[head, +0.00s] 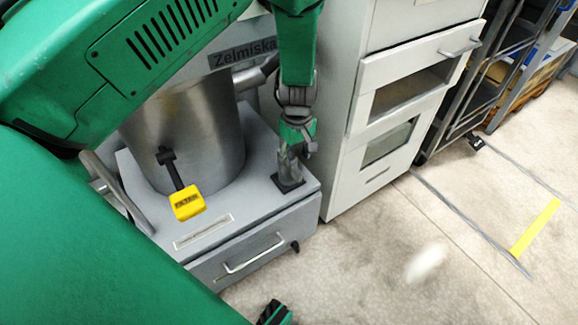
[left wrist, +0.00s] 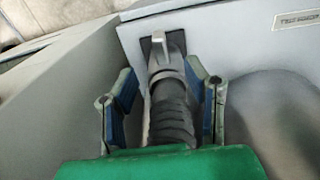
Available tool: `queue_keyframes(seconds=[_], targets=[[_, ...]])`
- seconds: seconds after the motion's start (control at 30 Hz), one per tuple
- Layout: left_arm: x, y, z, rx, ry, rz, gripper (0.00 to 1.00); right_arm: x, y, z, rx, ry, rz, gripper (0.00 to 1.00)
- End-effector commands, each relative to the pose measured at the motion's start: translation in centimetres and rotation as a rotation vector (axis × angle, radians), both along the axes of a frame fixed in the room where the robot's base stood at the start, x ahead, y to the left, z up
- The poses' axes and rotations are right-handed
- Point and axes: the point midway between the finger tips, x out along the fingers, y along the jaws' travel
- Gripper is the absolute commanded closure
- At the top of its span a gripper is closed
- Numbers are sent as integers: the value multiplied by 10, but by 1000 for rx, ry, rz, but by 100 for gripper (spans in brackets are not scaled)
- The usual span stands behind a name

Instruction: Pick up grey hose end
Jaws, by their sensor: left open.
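The grey hose end (head: 290,170) stands upright on the front right corner of a grey machine base, on a dark square plate. In the left wrist view the hose end (left wrist: 166,85) is a ribbed grey piece with a pale tab at its far end. My left gripper (head: 296,138) is above it, pointing down. In the left wrist view my left gripper (left wrist: 163,95) is open, with one finger on each side of the hose and visible gaps between.
A white cabinet (head: 375,120) is close on the right. The base has a drawer (head: 240,262) in front. A dark rack (head: 490,85) stands farther right; the floor in front is mostly clear.

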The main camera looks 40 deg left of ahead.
Motion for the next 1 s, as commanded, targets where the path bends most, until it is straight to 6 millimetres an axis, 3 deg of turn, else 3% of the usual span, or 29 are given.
queue_keyframes(seconds=[0.27, 0.5, 0.77, 0.8, 0.9, 1.0], targets=[[0, 0, -19, 2, 0, -1, 58, 1, 0, -11, 0, -1, 1, 60], [0, 4, -55, 2, 0, -1, 58, 0, 0, -34, 0, -1, 0, 60], [1, 4, -58, 1, -2, -1, 58, 0, 0, -33, 0, -1, 0, 60], [0, 4, -58, 1, -2, -1, 65, 0, 0, -33, 0, -1, 0, 60], [1, 4, -58, 2, -1, -1, 100, 0, 0, -33, 0, -1, 1, 60], [0, 4, -58, 3, -1, -1, 100, 0, 0, -33, 0, -1, 1, 60]])
